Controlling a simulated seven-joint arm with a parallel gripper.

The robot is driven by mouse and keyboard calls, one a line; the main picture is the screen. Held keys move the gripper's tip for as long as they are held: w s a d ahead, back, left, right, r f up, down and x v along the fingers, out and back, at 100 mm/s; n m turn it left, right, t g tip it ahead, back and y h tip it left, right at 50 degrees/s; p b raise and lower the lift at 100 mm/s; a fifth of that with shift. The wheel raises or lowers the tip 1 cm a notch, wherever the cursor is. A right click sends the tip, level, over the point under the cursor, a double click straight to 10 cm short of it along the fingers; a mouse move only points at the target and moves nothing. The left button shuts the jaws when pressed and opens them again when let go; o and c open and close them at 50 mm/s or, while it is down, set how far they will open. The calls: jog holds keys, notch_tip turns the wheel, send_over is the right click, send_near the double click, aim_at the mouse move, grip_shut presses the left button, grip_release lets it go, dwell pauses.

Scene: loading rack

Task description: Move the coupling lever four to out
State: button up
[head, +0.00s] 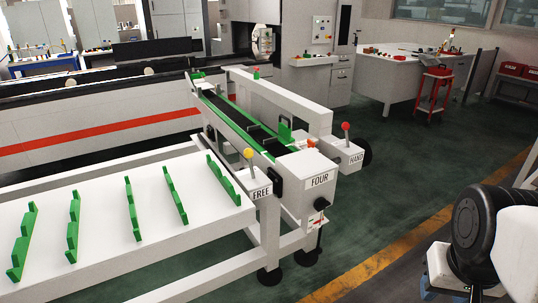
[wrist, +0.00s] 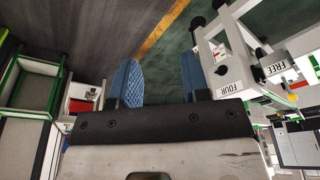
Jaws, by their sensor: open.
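The end block marked FOUR (head: 319,181) is at the front of the green-edged rail in the head view. A short black-handled lever (head: 321,204) shows on its front, above a small red-and-white label; I cannot read that label or tell the lever's setting. The FOUR plate also shows in the wrist view (wrist: 237,88), right of my fingers; the lever is not clear there. My gripper (wrist: 160,68) is open and empty, with two blue ribbed fingers apart over the floor, away from the block. In the head view the fingers are not visible.
A yellow-knobbed lever (head: 249,155) stands by the FREE plate (head: 260,192), and a red-knobbed lever (head: 346,128) by the HAND plate (head: 355,158). A white table (head: 100,235) with green slotted strips lies left. Open floor (head: 400,190) lies right of the rack.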

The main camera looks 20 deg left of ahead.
dwell(0.3)
jog(key=o, duration=0.4)
jog(key=shift+c, duration=0.2)
jog(key=shift+o, duration=0.2)
jog(key=shift+w+a+r, duration=0.2)
jog(key=shift+w+r, duration=0.1)
jog(key=shift+w, duration=0.25)
jog(key=w+a+r+n, duration=0.15)
jog(key=w+a, duration=0.25)
jog(key=w, duration=0.4)
jog(key=w+a+r, duration=0.3)
jog(key=w, duration=0.4)
jog(key=n+t+y, duration=0.1)
jog(key=n+y, duration=0.2)
jog(key=n, duration=0.2)
send_over(249, 150)
jog(key=s+d, duration=0.1)
jog(key=s, duration=0.1)
jog(key=shift+m, duration=0.25)
notch_tip(249, 150, down, 8)
jog(key=shift+r, duration=0.1)
jog(key=shift+f, duration=0.2)
